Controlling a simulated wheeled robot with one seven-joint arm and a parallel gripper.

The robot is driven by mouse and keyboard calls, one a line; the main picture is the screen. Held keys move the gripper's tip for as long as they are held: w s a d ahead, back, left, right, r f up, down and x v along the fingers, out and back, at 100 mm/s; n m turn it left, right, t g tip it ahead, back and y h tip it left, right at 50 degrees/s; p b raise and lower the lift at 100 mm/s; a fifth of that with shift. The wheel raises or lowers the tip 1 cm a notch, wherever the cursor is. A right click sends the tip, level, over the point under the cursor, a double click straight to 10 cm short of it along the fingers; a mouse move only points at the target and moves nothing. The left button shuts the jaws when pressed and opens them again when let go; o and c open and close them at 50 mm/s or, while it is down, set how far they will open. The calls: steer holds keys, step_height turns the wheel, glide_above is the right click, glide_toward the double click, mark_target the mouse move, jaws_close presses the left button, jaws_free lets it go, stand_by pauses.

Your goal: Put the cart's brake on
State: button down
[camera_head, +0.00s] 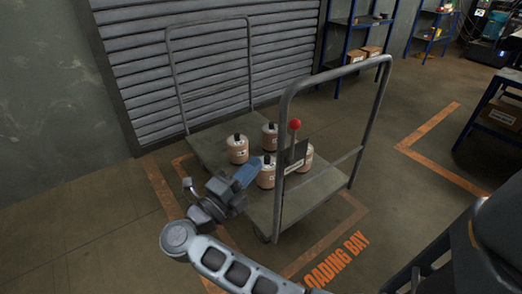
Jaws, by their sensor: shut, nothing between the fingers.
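The cart (322,188) is a grey flat platform with an upright tube frame at each end. A brake lever with a red ball knob (295,124) stands up at the near frame. A dark plate (299,152) with a pale label sits below the knob. My gripper (256,163) has blue fingers, shut and empty. In the picture it lies left of and below the red knob, in front of the cart's deck. It appears apart from the lever, though the depth between them is hard to judge. The lever's lower part is partly hidden by the plate.
Several pale canisters with black caps (238,149) stand on the deck. The near tube frame (284,105) rises beside the lever. A shutter (210,70) and wall are behind. Blue shelving (350,45) stands at the back. Floor right of the cart is clear.

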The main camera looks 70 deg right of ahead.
mark_target(291, 127)
steer(key=shift+w+a+f+m+g+y, duration=0.1)
steer(key=shift+w+f+m+g+y, duration=0.25)
steer(key=shift+w+g, duration=0.25)
steer(key=p+x, duration=0.1)
steer(key=x, duration=1.3)
steer(key=shift+w, duration=0.15)
steer(key=shift+r, duration=0.15)
